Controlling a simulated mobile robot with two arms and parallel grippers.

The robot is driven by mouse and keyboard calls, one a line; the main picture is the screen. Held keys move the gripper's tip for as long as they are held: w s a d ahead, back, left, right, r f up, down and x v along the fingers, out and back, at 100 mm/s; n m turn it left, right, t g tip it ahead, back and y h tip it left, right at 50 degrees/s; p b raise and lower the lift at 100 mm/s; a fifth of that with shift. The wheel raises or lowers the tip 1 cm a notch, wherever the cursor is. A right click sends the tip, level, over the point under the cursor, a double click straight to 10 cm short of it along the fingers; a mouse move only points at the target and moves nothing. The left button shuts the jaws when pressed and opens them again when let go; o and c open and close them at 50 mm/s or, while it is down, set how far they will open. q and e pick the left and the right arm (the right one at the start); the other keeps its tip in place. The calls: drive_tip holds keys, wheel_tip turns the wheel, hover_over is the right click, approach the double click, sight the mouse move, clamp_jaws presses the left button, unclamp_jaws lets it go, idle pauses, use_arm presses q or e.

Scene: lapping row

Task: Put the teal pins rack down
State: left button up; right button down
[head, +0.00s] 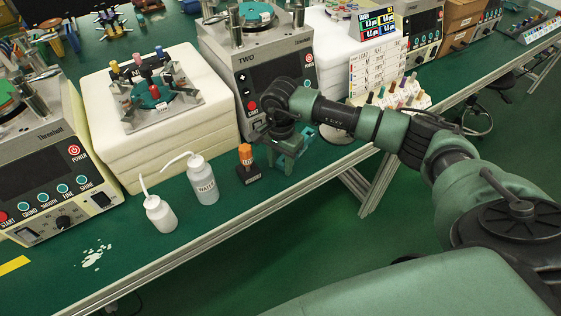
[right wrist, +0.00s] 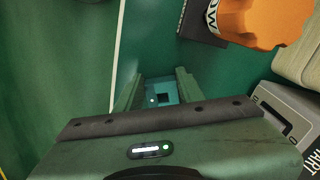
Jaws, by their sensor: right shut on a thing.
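My right gripper (head: 291,148) reaches in from the right and is low over the front edge of the green bench, in front of the machine marked TWO. It is shut on a small teal piece, taken as the teal pins rack (head: 289,165). In the right wrist view the teal rack (right wrist: 158,86) shows between the two green fingers (right wrist: 161,94), with a dark square opening in it. Most of the rack is hidden by the gripper. I cannot tell whether its underside touches the bench. My left gripper is not in view.
An orange-topped piece on a black base (head: 247,163) stands just left of my right gripper. Two white squeeze bottles (head: 203,182) stand further left. The machine marked TWO (head: 255,75) is close behind. A white holder with coloured pins (head: 400,95) is to the right.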

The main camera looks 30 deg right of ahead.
drive_tip(key=shift+f, duration=0.1)
drive_tip(key=c, duration=0.9)
unclamp_jaws()
drive_tip(key=shift+r, duration=0.3)
wheel_tip(320, 180, up, 12)
drive_tip(key=shift+f+b, duration=0.15)
drive_tip(key=shift+b, duration=0.85)
